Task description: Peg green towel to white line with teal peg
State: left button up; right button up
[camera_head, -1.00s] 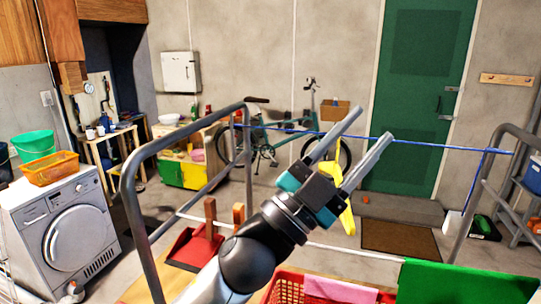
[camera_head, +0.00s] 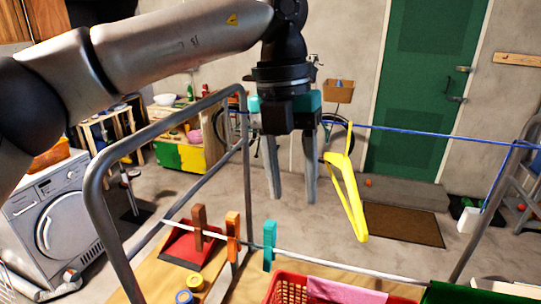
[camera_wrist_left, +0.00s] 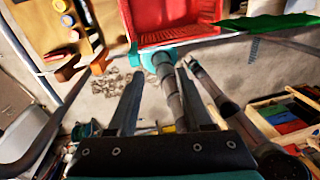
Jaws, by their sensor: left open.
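The teal peg (camera_head: 269,246) stands clipped on the white line (camera_head: 335,265), right of an orange peg (camera_head: 232,237) and a brown peg (camera_head: 198,226). The green towel (camera_head: 475,295) hangs at the line's right end, cut off by the frame's bottom edge; it also shows in the left wrist view (camera_wrist_left: 270,23). My left gripper (camera_head: 292,201) points down, open and empty, above the teal peg in the picture. In the left wrist view its spread fingers (camera_wrist_left: 158,75) point toward the teal peg (camera_wrist_left: 150,57), which is partly hidden. My right gripper is not in view.
A red basket (camera_head: 286,291) with a pink cloth (camera_head: 345,291) sits below the line. A yellow hanger (camera_head: 346,197) hangs on the blue line (camera_head: 430,135) behind. The metal rack frame (camera_head: 95,205) stands at left.

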aim_at(270, 223)
pick_arm(q)
jog(key=a, duration=0.1)
jog(key=w+a+r, duration=0.1)
jog(key=y, duration=0.1)
jog(key=shift+w+a+r+n+t, duration=0.25)
jog(key=shift+a+n+t, duration=0.05)
jog(key=shift+a+n, duration=0.1)
jog(key=shift+a, duration=0.15)
jog(key=f+b, duration=0.4)
jog(key=f, duration=0.1)
jog(key=f+b, duration=0.5)
jog(key=f, duration=0.1)
jog(key=shift+s, duration=0.2)
jog(key=shift+r, duration=0.1)
grip_shut()
jog(key=shift+r, duration=0.1)
